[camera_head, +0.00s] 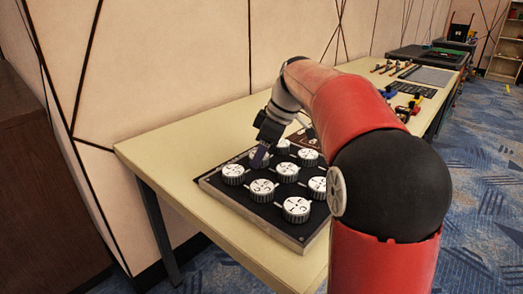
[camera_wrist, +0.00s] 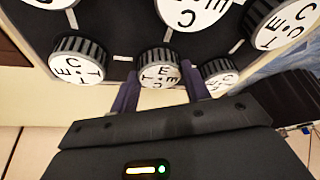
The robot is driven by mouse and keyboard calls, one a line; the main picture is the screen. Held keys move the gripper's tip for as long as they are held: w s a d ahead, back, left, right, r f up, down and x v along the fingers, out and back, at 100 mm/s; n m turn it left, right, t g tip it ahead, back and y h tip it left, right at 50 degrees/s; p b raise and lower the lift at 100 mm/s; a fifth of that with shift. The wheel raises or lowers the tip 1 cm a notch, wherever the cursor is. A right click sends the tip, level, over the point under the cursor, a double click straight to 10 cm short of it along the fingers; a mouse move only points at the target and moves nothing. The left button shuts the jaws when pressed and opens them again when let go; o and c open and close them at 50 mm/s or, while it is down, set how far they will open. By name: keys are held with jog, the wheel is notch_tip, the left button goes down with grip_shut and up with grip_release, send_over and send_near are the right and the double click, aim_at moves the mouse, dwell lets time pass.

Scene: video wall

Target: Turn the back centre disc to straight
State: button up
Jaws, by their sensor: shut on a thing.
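The back centre disc (camera_wrist: 158,67) has a white face with black letters and a ribbed grey side. In the wrist view it sits between the two purple fingers of my gripper (camera_wrist: 161,80), which is shut on its rim. In the head view the disc (camera_head: 259,155) is partly hidden by my gripper (camera_head: 261,158). The disc stays seated on the dark board (camera_head: 214,185). Its letters look turned in the wrist view; I cannot tell its exact angle against the board's white marks.
Similar discs stand close around it, with one (camera_wrist: 78,62) to the left and one (camera_wrist: 220,76) to the right in the wrist view. The board lies on a long table (camera_head: 165,152) against a panelled wall (camera_head: 180,60). Other items lie farther along the table.

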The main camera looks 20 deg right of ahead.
dwell(0.3)
jog(key=o, duration=1)
jog(key=v, duration=0.7)
jog(key=shift+r+p, duration=0.35)
jog(key=shift+p, duration=0.1)
jog(key=shift+s+d, duration=0.1)
